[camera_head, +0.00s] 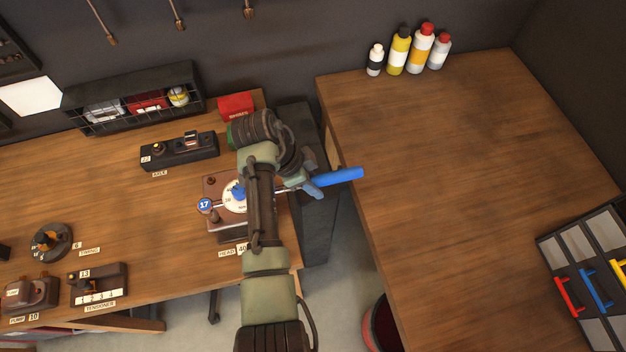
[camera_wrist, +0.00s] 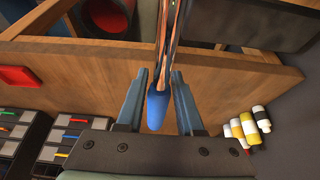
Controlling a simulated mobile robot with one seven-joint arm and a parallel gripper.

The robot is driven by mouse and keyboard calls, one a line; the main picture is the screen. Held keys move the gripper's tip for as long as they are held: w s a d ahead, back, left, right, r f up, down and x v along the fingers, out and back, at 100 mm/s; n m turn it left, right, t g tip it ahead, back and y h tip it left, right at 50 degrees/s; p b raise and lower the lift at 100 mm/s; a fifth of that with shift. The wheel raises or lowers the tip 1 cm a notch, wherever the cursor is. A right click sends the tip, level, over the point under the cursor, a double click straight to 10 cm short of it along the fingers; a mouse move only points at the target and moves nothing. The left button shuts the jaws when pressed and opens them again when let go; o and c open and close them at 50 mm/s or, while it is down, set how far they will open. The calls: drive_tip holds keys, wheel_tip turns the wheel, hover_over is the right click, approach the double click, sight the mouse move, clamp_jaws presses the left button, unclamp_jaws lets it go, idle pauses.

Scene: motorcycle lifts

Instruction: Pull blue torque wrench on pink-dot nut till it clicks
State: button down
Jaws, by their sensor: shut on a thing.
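The blue torque wrench (camera_head: 345,176) lies across the HEAD fixture (camera_head: 225,222), its blue handle sticking out to the right past the bench edge. Its other end is over a white dial on the fixture, with a blue part (camera_head: 238,192) on top. A round blue "17" tag (camera_head: 205,205) sits to the left of the dial. My gripper (camera_head: 311,186) is shut on the handle; in the wrist view the blue handle (camera_wrist: 158,108) shows between my two fingers (camera_wrist: 160,75). I cannot make out a pink-dot nut; my arm covers part of the fixture.
The AXLE fixture (camera_head: 180,151) and a red box (camera_head: 236,106) stand behind. TIMING (camera_head: 50,243), PUMP (camera_head: 32,294) and TENSIONER (camera_head: 98,285) fixtures are at left.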

drive_tip(key=shift+f+b, duration=0.7)
drive_tip(key=shift+f, duration=0.05)
idle(1.9)
drive_tip(key=shift+s+d+m+g+p, duration=0.15)
drive_tip(key=shift+s+m+p, duration=0.35)
drive_tip(key=shift+s, duration=0.4)
drive_tip(key=shift+s+d+m+g+p, duration=0.1)
drive_tip(key=shift+s+m+g+p, duration=0.1)
drive_tip(key=shift+s+m+p, duration=0.55)
drive_tip(key=shift+s+d+m+g+p, duration=0.15)
drive_tip(key=shift+s+p, duration=0.15)
drive_tip(key=shift+s, duration=0.8)
drive_tip(key=shift+s, duration=0.1)
drive_tip(key=shift+s+a+f+m+g+p, duration=0.15)
drive_tip(key=shift+s+m+p, duration=0.3)
drive_tip(key=shift+s, duration=0.45)
drive_tip(key=shift+s+a+r+m+g+p, duration=0.1)
drive_tip(key=shift+s+m+g+p, duration=0.25)
drive_tip(key=shift+s, duration=0.55)
drive_tip(key=shift+s+a+f+m+g+p, duration=0.1)
drive_tip(key=shift+s+m+p, duration=0.45)
drive_tip(key=shift+s, duration=0.35)
